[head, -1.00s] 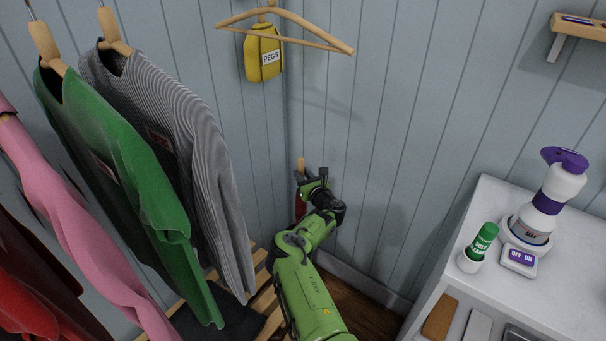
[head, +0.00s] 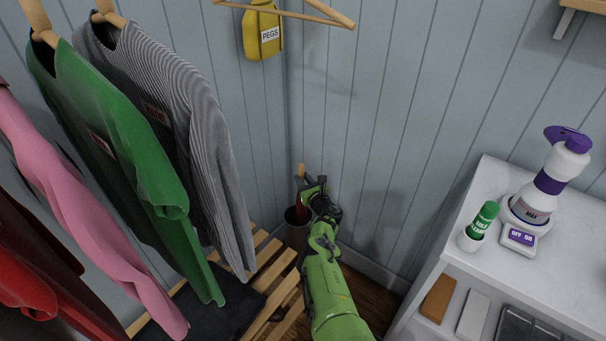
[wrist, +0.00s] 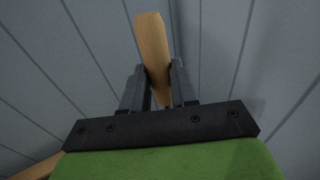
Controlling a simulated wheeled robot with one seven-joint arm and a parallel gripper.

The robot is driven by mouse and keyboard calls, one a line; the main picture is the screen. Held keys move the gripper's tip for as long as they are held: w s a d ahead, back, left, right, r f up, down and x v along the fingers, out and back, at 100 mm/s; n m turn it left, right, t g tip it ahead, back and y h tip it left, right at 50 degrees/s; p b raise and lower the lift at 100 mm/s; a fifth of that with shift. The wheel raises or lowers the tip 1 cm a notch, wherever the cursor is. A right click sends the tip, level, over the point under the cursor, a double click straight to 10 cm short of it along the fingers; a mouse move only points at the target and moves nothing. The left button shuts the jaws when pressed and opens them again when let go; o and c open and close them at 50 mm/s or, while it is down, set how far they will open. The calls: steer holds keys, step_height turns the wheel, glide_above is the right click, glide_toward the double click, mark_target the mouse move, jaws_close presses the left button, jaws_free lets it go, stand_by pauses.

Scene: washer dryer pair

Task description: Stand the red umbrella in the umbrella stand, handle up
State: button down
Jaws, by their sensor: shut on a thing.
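The red umbrella (head: 302,200) is in the back corner in the head view, roughly upright with its wooden handle (head: 301,171) up. My gripper (head: 312,185) is shut on it near the handle. In the wrist view the handle (wrist: 152,45) stands between the two jaws (wrist: 158,92), tilted slightly. The umbrella stand (head: 297,230), a brownish round bin, is just below; the red canopy overlaps its mouth. The umbrella's lower end is hidden, so I cannot tell how deep it sits or whether it touches the bottom.
A slatted wooden bench (head: 272,277) lies left of my arm, under hanging clothes such as the striped shirt (head: 185,110). Panelled walls meet behind the stand. A white counter (head: 470,258) with a spray bottle (head: 550,185) is at the right. An empty hanger (head: 290,14) hangs above.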

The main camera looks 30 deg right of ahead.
steer(key=shift+f, duration=0.5)
steer(key=c, duration=0.8)
jaws_free()
steer(key=shift+s, duration=0.1)
steer(key=s+p, duration=0.3)
steer(key=s, duration=0.2)
steer(key=s+a+p, duration=0.1)
steer(key=s+p, duration=0.2)
steer(key=s, duration=0.2)
steer(key=s+a+r+p, duration=0.1)
steer(key=s+p, duration=0.2)
steer(key=s, duration=0.2)
steer(key=shift+s+a, duration=0.15)
steer(key=shift+s, duration=0.1)
